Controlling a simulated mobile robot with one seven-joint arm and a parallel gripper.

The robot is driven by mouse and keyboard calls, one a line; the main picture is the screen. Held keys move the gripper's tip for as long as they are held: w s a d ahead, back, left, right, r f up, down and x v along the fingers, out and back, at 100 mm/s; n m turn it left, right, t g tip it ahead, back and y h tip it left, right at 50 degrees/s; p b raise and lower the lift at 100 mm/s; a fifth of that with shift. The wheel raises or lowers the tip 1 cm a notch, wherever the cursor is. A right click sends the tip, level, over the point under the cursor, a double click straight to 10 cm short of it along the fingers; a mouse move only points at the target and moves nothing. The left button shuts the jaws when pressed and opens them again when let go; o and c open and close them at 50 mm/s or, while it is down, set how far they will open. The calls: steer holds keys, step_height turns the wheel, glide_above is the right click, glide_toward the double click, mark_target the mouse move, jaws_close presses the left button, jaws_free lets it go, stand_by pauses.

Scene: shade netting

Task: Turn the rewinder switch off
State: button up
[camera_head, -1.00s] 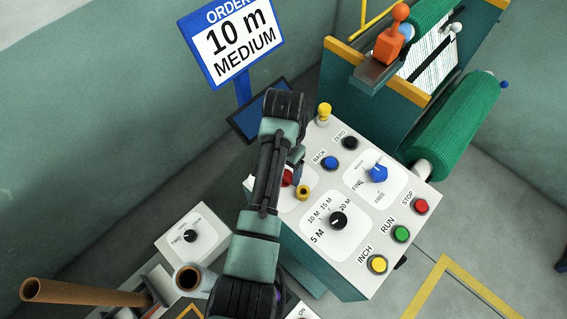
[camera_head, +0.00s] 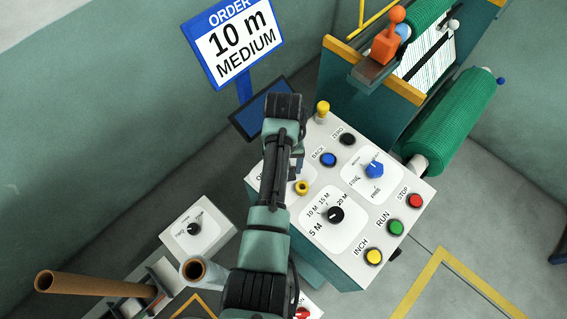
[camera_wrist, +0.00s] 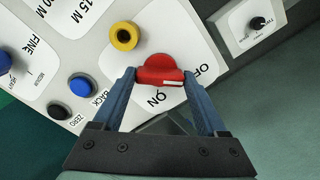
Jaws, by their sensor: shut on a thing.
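The rewinder switch, a red rotary knob (camera_wrist: 160,70) with a white mark, sits on the white console panel between the words ON and OFF in the wrist view. My gripper (camera_wrist: 160,78) has its two blue fingers on either side of the knob, shut on it. The white mark on the knob lies on its lower side in that view, toward the space between the two words. In the head view my arm hides the knob, and my gripper (camera_head: 297,160) shows only partly above the console (camera_head: 310,268).
Beside the switch is a yellow ring-shaped button (camera_wrist: 124,36). The panel also carries a black dial (camera_head: 336,214), a blue dial (camera_head: 374,170) and several push buttons, including red STOP (camera_head: 415,201). A separate small dial box (camera_head: 196,228) stands to the left.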

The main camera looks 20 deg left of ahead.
stand_by(0.4)
steer(key=o, duration=1.3)
steer(key=shift+r, duration=0.1)
step_height(320, 180, up, 13)
steer(key=p, duration=0.1)
